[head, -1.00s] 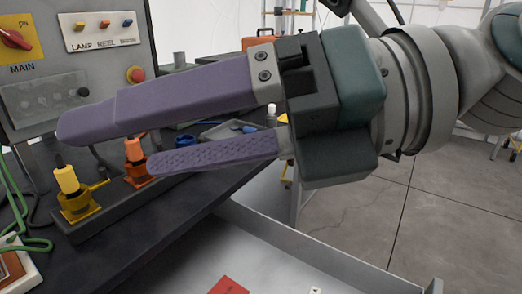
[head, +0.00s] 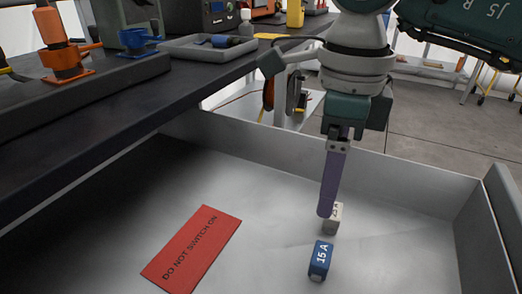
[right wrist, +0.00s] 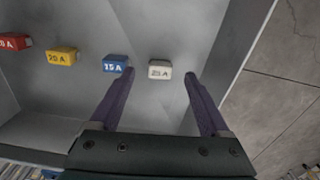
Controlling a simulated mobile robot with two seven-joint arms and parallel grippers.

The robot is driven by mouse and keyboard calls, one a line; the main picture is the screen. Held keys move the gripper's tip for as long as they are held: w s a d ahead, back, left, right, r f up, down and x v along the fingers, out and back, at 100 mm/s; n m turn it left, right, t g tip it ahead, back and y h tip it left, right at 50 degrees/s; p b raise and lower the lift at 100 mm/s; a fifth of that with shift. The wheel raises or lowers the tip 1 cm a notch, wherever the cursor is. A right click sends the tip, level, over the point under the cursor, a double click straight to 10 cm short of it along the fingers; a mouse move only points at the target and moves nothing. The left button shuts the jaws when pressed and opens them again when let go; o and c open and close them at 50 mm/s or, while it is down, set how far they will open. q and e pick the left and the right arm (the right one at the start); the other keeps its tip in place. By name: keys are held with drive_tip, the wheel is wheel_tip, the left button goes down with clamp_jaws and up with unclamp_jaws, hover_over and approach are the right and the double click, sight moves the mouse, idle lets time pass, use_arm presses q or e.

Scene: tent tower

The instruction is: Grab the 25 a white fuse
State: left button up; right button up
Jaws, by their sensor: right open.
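The white fuse (head: 334,224) stands in the grey tray (head: 270,185), partly hidden by my right gripper's purple finger in the head view. In the right wrist view the white fuse (right wrist: 160,69), marked 25 A, lies between the two fingertips, a gap showing on each side. My right gripper (head: 326,208) points down over it; it also shows in the right wrist view (right wrist: 160,76), open and empty. A blue 15 A fuse (head: 320,262) stands beside the white one and is near the left finger in the right wrist view (right wrist: 116,63). My left gripper is not in view.
A yellow 20 A fuse (right wrist: 61,56) and a red fuse (right wrist: 14,42) stand further left in the right wrist view. A red "DO NOT SWITCH ON" sign (head: 192,248) lies in the tray. The dark workbench (head: 150,100) borders the tray.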

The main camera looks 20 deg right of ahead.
sight(332, 216)
drive_tip(key=f, duration=0.2)
drive_tip(key=f+b, duration=0.1)
drive_tip(key=f, duration=0.1)
drive_tip(key=shift+s+d+f, duration=0.1)
drive_tip(key=shift+s+d, duration=0.15)
drive_tip(key=shift+d, duration=0.1)
drive_tip(key=shift+f, duration=0.45)
clamp_jaws()
